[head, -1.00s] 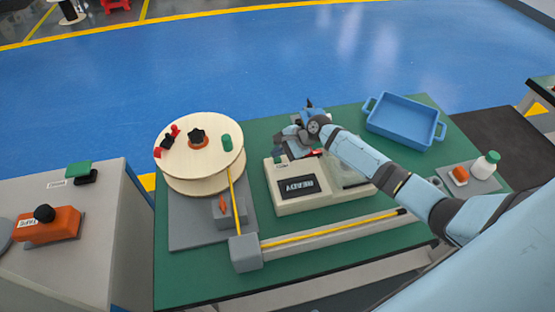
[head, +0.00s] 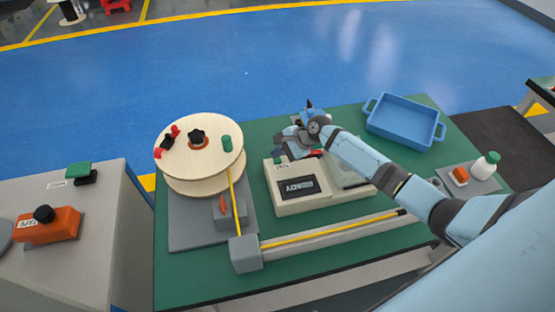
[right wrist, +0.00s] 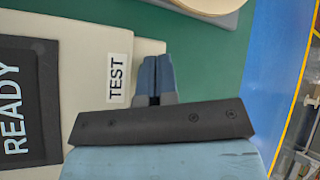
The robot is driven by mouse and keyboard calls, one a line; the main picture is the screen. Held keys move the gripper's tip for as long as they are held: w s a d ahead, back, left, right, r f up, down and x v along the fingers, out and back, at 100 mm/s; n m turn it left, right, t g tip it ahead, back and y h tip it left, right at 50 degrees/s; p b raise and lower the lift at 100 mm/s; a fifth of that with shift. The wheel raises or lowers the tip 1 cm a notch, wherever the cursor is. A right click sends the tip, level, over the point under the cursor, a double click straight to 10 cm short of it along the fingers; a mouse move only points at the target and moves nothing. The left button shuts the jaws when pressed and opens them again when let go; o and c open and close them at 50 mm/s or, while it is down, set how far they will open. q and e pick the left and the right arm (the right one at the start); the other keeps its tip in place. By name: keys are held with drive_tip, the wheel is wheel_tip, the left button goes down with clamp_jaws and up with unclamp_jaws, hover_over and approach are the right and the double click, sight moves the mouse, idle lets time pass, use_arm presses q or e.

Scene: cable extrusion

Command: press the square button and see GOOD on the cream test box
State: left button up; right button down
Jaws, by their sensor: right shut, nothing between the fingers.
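The cream test box (head: 312,205) sits on the green table, right of the reel. Its dark display (head: 299,188) reads READY, and the display (right wrist: 18,100) also shows at the left of the right wrist view. A white TEST label (right wrist: 119,78) lies beside the fingers there. My right gripper (head: 280,154) is shut and empty, pointing down at the box's far left corner. In the right wrist view its blue fingertips (right wrist: 156,62) are together beside the label. The square button cannot be made out; the fingers may cover it. My left gripper is out of view.
A wooden reel (head: 200,150) stands left of the box. A grey channel (head: 330,231) with yellow cable runs along the front. A blue tray (head: 404,122) is at the back right, and a white bottle (head: 486,165) stands at the right.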

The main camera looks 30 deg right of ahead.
sight(278, 161)
drive_tip(key=shift+f, duration=0.1)
idle(0.7)
drive_tip(key=shift+f, duration=0.25)
drive_tip(key=shift+f, duration=0.55)
idle(0.6)
idle(0.3)
drive_tip(key=shift+r+p, duration=0.9)
drive_tip(key=shift+p, duration=0.3)
wheel_tip(278, 161, up, 5)
drive_tip(key=p, duration=0.5)
drive_tip(key=shift+r+p, duration=0.1)
drive_tip(key=shift+p, duration=0.25)
